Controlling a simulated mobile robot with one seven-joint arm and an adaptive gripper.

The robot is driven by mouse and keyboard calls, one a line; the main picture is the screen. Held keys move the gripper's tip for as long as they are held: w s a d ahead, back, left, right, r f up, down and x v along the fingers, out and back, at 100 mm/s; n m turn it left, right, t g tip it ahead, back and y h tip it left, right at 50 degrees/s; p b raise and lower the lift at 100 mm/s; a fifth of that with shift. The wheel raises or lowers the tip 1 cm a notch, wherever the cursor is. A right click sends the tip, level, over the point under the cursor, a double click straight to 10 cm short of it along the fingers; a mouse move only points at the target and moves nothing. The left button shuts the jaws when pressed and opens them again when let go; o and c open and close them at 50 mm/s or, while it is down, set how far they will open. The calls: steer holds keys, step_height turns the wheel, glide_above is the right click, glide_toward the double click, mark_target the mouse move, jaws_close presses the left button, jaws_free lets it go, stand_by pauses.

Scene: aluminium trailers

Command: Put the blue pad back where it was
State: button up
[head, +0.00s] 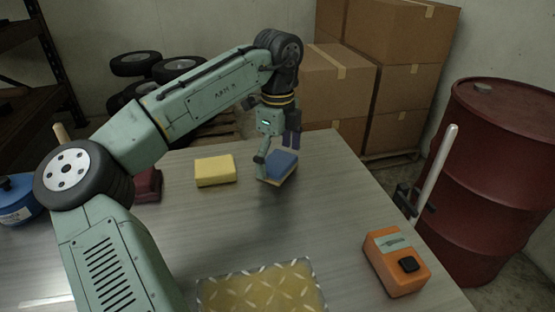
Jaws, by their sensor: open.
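The blue pad (282,162) is a small block with a blue top and a tan lower edge, on the grey table (330,220) near its far edge. My gripper (277,160) points down over it and is open. One finger is at the pad's left side and the other stands higher at its right and far side. I cannot tell whether either finger touches the pad. The pad seems to rest on the table, but its underside is partly hidden.
A yellow pad (215,170) and a dark red pad (148,186) lie to the left. A yellowish diamond-pattern plate (262,288) is at the front, an orange device (396,262) at the right. A pale rod (436,170) stands at the right edge. The table's middle is clear.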

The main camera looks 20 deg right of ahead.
mark_target(278, 161)
step_height(278, 161, up, 12)
stand_by(0.3)
steer(key=shift+d+f, duration=0.1)
steer(key=shift+f, duration=0.05)
